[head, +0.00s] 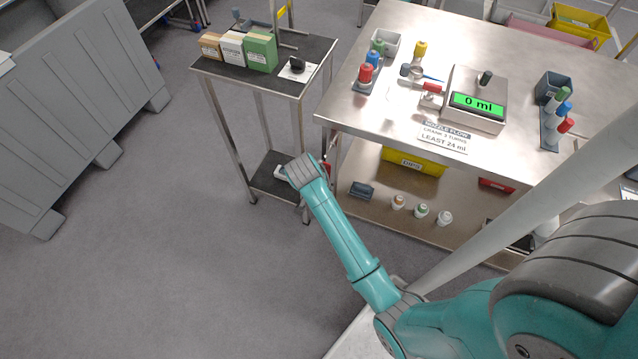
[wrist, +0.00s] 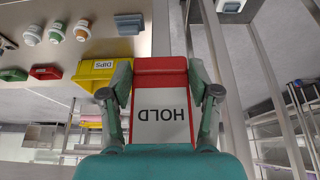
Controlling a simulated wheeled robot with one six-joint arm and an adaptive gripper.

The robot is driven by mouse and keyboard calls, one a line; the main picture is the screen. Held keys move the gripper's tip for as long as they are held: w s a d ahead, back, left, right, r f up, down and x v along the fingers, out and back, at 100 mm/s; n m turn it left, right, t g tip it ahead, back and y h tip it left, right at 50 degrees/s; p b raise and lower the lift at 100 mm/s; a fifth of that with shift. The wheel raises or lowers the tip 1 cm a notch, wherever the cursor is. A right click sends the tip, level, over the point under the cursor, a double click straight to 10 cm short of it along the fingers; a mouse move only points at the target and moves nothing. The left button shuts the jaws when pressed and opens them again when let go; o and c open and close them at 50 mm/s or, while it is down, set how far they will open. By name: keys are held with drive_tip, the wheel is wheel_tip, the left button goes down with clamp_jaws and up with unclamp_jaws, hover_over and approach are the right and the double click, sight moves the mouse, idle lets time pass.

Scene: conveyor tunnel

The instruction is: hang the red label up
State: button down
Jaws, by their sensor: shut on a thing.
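The red label (wrist: 160,68) is a flat tag with a red top band and a white face reading HOLD, upside down in the wrist view. My gripper (wrist: 160,92) is shut on it, with one finger at each side edge. In the head view the wrist end of my arm is beside the left end of the steel table, below its top. Only a small red bit of the label (head: 327,168) shows there, and my wrist hides the fingers. I cannot make out a hook or peg for the label in either view.
The steel table (head: 400,110) carries a display unit (head: 475,103) reading 0 ml and racks of coloured bottles. Its lower shelf (head: 375,205) holds a yellow bin (head: 413,163) and several small jars. A small cart (head: 225,75) with boxes stands close left of my wrist.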

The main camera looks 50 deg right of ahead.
sight(326, 171)
drive_tip(key=shift+w+d, duration=0.1)
drive_tip(key=shift+d, duration=0.05)
drive_tip(key=shift+w+d, duration=0.25)
drive_tip(key=shift+d, duration=0.5)
drive_tip(key=shift+w+d, duration=0.25)
drive_tip(key=shift+d, duration=0.55)
drive_tip(key=shift+w+d, duration=0.25)
drive_tip(key=shift+d, duration=0.5)
